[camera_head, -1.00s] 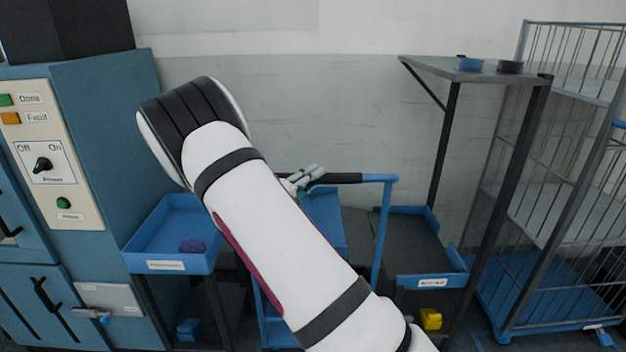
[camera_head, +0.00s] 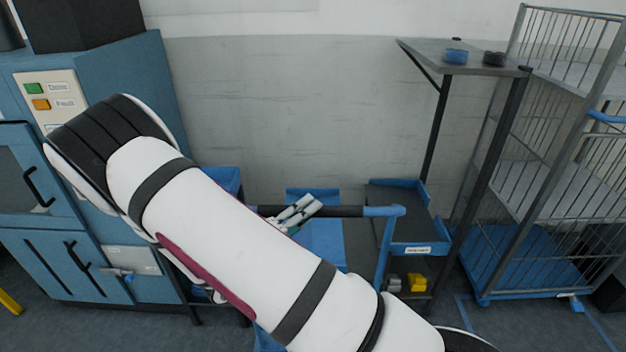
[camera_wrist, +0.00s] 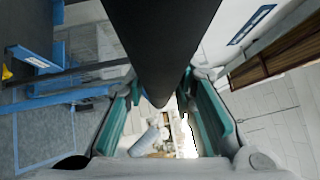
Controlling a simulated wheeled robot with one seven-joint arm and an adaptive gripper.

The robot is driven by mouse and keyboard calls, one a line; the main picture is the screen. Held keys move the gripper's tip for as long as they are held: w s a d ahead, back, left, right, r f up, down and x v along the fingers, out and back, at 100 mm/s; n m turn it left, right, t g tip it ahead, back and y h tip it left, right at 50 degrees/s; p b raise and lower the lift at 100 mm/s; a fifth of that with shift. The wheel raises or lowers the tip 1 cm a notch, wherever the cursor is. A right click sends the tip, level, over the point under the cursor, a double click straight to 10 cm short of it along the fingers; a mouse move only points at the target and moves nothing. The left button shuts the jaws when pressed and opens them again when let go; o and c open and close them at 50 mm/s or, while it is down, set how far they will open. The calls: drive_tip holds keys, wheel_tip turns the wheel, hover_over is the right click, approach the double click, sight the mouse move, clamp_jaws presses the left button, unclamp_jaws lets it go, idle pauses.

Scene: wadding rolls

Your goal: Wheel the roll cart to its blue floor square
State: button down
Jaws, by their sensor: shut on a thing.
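The roll cart has a blue frame (camera_head: 384,245) with a black handle grip (camera_head: 340,211) across its top; my arm hides much of its lower body. My gripper (camera_head: 298,212) is shut around the black grip, towards its left part. In the wrist view the dark bar (camera_wrist: 160,45) runs between the teal-padded fingers (camera_wrist: 162,112). Blue lines on the floor (camera_head: 463,312) show at the lower right, by the mesh cage; I cannot tell whether they belong to the cart's square. Blue floor lines (camera_wrist: 45,166) also show in the wrist view.
A wire mesh cage (camera_head: 545,190) stands at the right, with a grey shelf (camera_head: 425,48) beside it. A blue-edged tray stand (camera_head: 420,249) with a yellow item (camera_head: 416,283) is behind the cart. A blue cabinet (camera_head: 160,70) stands at the left.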

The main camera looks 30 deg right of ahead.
drive_tip(key=s+a+p, duration=0.2)
drive_tip(key=s+a, duration=0.4)
drive_tip(key=s, duration=0.2)
drive_tip(key=s+a+p, duration=0.1)
drive_tip(key=s+a, duration=0.5)
drive_tip(key=s, duration=0.3)
drive_tip(key=shift+s+p, duration=0.3)
drive_tip(key=shift+p, duration=0.05)
drive_tip(key=shift+f, duration=0.1)
drive_tip(key=c, duration=1.3)
unclamp_jaws()
drive_tip(key=shift+c, duration=0.2)
drive_tip(key=shift+a, duration=0.1)
drive_tip(key=v, duration=1.1)
drive_tip(key=shift+s+a, duration=0.15)
drive_tip(key=shift+a, duration=0.25)
